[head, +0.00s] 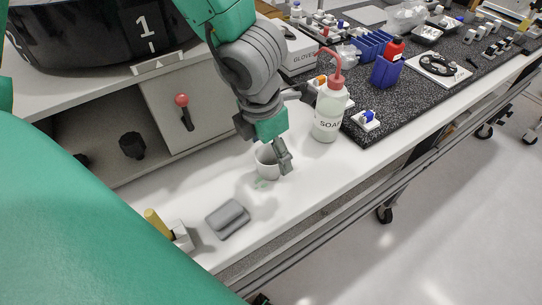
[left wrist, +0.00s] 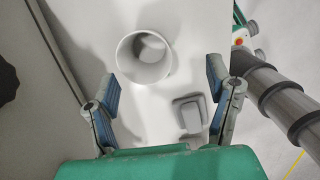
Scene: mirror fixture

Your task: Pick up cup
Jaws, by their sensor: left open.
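A white cup (head: 266,164) stands upright on the white bench top, partly hidden behind a finger of my left gripper (head: 272,158). In the left wrist view the cup (left wrist: 143,56) shows its open mouth, and it lies ahead of the fingertips, nearer the left finger. My left gripper (left wrist: 164,83) is open, with its two fingers spread wide and nothing between them. My right gripper is not seen.
A grey block-like object (head: 228,218) lies near the cup. A soap bottle (head: 330,108) with a red spout stands behind it to the right. The bench's front edge is close.

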